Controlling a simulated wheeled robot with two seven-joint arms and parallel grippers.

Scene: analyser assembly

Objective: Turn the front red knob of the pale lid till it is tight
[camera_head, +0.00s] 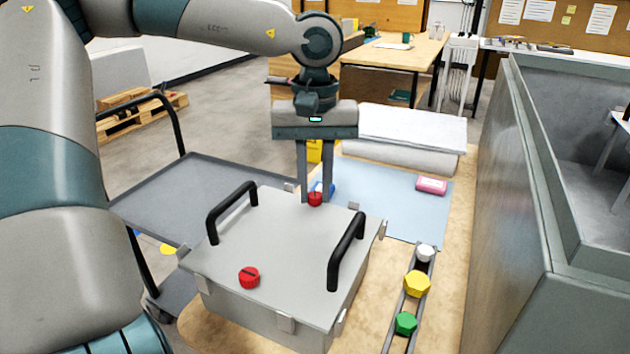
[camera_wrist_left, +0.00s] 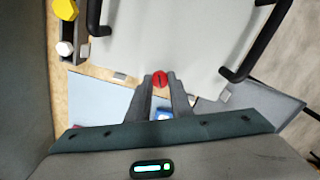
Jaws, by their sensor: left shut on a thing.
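The pale lid (camera_head: 290,245) sits on a grey box and has two black handles, left (camera_head: 230,210) and right (camera_head: 346,252). One red knob (camera_head: 249,278) is at the lid's near edge, with a dark line across its top and nothing touching it. Another red knob (camera_head: 315,200) is at the lid's far edge. My left gripper (camera_head: 315,195) points down there, its two fingers shut on this far knob. The left wrist view shows the far knob (camera_wrist_left: 160,79) between the fingertips (camera_wrist_left: 160,77), with a dark line on its top. My right gripper is out of view.
A rail (camera_head: 391,338) with white, yellow and green caps lies right of the box. A blue mat (camera_head: 400,205) with a pink item (camera_head: 432,185) lies behind. A grey cart (camera_head: 190,190) stands at left, and a tall grey wall (camera_head: 500,210) at right.

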